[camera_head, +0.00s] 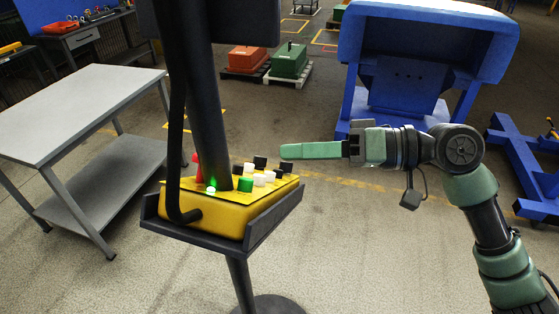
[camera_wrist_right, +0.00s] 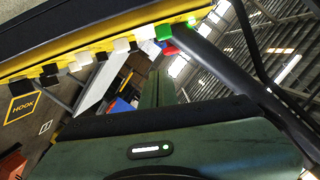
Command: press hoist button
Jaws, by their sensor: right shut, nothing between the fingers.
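A yellow control box (camera_head: 208,222) sits in a dark tray on a stand. Its top carries a red button (camera_head: 197,160), a green button (camera_head: 245,185), and several white and black ones. A green light (camera_head: 212,182) glows there. I cannot tell which button is the hoist one. My right gripper (camera_head: 283,151) is shut and empty, its fingertips pointing left, apart from the buttons and near the box's back right side. In the right wrist view, the shut fingers (camera_wrist_right: 158,88) show below the button row, with the green button (camera_wrist_right: 163,32) near them. My left gripper is out of view.
A grey two-tier table (camera_head: 85,105) stands at left. A blue fixture (camera_head: 420,50) stands behind my right arm. Red and green crates (camera_head: 290,60) lie farther back. The floor between is clear.

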